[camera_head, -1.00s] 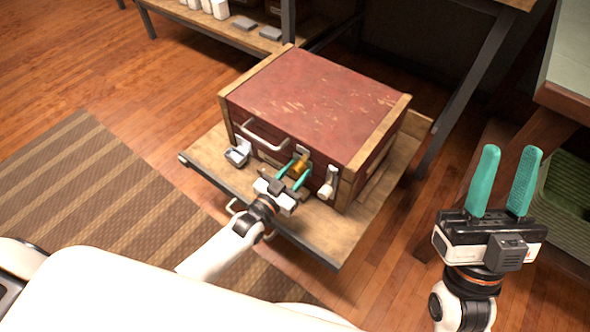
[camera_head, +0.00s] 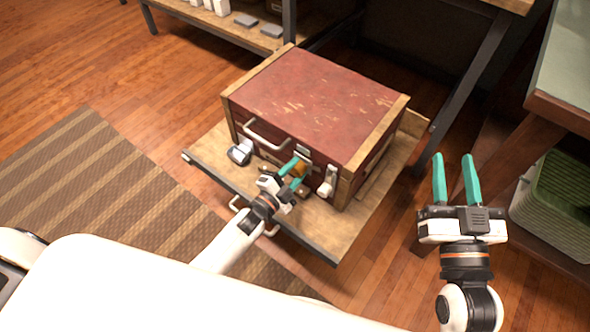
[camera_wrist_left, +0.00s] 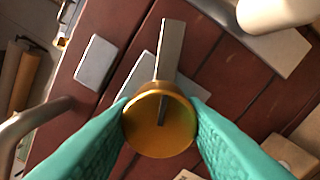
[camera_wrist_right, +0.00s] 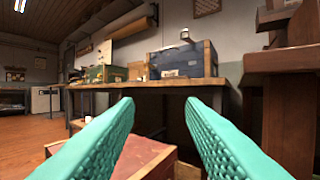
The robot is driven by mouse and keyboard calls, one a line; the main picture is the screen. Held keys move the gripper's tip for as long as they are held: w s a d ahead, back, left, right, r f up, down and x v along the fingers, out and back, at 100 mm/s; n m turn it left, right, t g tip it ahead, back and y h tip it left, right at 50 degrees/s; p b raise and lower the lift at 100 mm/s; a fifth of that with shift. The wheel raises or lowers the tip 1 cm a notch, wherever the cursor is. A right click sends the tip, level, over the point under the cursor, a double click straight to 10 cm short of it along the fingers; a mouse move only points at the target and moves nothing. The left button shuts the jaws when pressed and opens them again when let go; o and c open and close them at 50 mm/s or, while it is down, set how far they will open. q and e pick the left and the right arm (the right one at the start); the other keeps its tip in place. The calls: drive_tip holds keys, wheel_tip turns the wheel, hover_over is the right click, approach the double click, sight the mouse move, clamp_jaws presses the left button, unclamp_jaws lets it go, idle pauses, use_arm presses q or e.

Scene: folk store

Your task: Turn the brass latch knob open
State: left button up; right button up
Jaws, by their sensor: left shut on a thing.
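The brass latch knob (camera_wrist_left: 160,122) is on the front of a red chest with wooden trim (camera_head: 315,100). In the left wrist view it is a round gold disc with a dark slot, and a grey metal bar (camera_wrist_left: 170,48) extends from behind it. My left gripper (camera_head: 294,171) is shut on the knob, its teal fingers on either side of the disc. In the left wrist view the fingers touch the knob's left and right edges. My right gripper (camera_head: 455,178) is open and empty, in the air to the right of the chest.
The chest rests on a wooden pull-out shelf (camera_head: 330,235) with a dark front edge. Green crates (camera_head: 560,195) stand at the right under a table.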

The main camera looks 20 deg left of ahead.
use_arm(q)
drive_tip(key=m, duration=0.3)
drive_tip(key=shift+m, duration=0.8)
use_arm(e)
drive_tip(key=shift+s+r+t, duration=0.15)
drive_tip(key=shift+r+t, duration=0.25)
drive_tip(key=shift+r, duration=0.3)
drive_tip(key=shift+y, duration=0.3)
use_arm(q)
drive_tip(key=o, duration=1)
use_arm(e)
drive_tip(key=shift+f, duration=0.1)
use_arm(q)
drive_tip(key=shift+p+v, duration=1.15)
drive_tip(key=shift+v, duration=4.9)
use_arm(e)
wheel_tip(320, 180, down, 10)
drive_tip(key=d+g+h, duration=0.1)
drive_tip(key=g+h, duration=0.1)
drive_tip(key=g, duration=0.5)
drive_tip(key=shift+s+d+r+h, duration=0.2)
drive_tip(key=shift+s+d+h, duration=0.1)
drive_tip(key=shift+s+d, duration=0.1)
